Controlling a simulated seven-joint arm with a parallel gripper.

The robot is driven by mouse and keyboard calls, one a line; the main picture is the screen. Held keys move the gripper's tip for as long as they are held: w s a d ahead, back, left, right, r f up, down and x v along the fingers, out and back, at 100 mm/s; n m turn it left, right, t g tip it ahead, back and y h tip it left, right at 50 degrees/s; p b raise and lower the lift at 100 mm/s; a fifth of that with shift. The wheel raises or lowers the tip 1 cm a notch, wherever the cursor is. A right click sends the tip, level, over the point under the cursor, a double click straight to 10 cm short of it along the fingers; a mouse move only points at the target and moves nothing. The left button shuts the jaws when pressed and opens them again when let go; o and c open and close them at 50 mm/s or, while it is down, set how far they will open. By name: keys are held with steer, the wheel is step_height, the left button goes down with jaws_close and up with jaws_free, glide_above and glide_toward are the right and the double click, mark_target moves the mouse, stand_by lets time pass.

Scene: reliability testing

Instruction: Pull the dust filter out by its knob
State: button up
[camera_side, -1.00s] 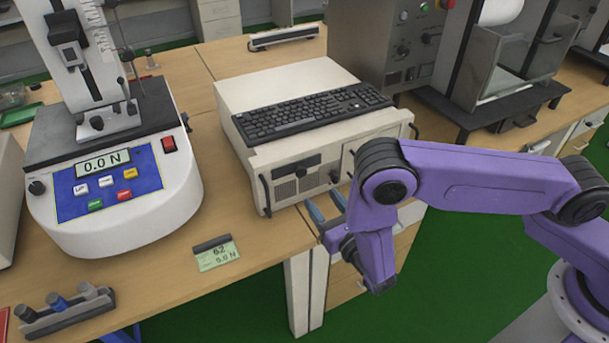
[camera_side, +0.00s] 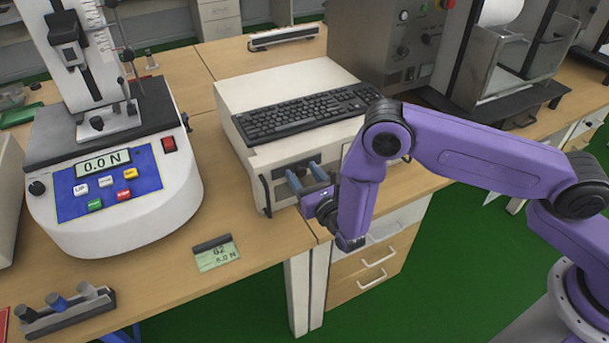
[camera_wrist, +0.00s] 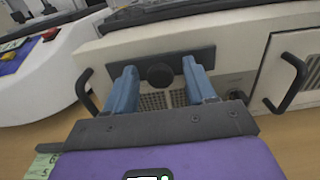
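The dust filter (camera_wrist: 141,69) is a dark bar on the front of the white computer case (camera_wrist: 240,42). Its round black knob (camera_wrist: 160,75) sticks out at the middle of the bar in the wrist view. My gripper (camera_side: 305,177) is at the case front in the side view, pointing at it. In the wrist view my gripper (camera_wrist: 160,80) is open, its two blue fingers on either side of the knob with clear gaps. Whether the tips reach as deep as the knob I cannot tell. In the side view the knob is hidden.
A black keyboard (camera_side: 305,112) lies on top of the case. Dark handles flank the case front, one (camera_wrist: 86,92) left and one (camera_wrist: 287,82) right.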

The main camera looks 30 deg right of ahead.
jaws_close()
steer(key=s, duration=1)
steer(key=shift+s, duration=0.4)
steer(key=shift+o, duration=0.7)
jaws_free()
steer(key=s, duration=1.7)
steer(key=shift+s, duration=0.2)
